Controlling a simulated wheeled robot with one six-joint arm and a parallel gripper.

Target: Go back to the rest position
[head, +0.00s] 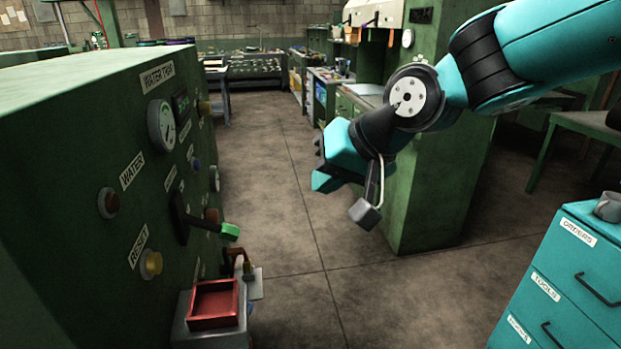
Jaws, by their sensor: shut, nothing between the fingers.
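My gripper (319,160) is in the air in the middle of the head view, at the end of my teal and black arm that reaches in from the upper right. It is shut and holds nothing. It points left and away, and its fingertips are partly hidden by its teal body. It is over the open floor, apart from the green machine panel (80,140) on the left and the green cabinet (435,190) behind the arm.
The panel carries gauges, buttons and a green-tipped lever (229,231). A red tray (214,305) sits below it. A teal drawer cabinet (560,285) with a grey cup-like part (608,206) on top stands at lower right. The floor (290,260) between is clear.

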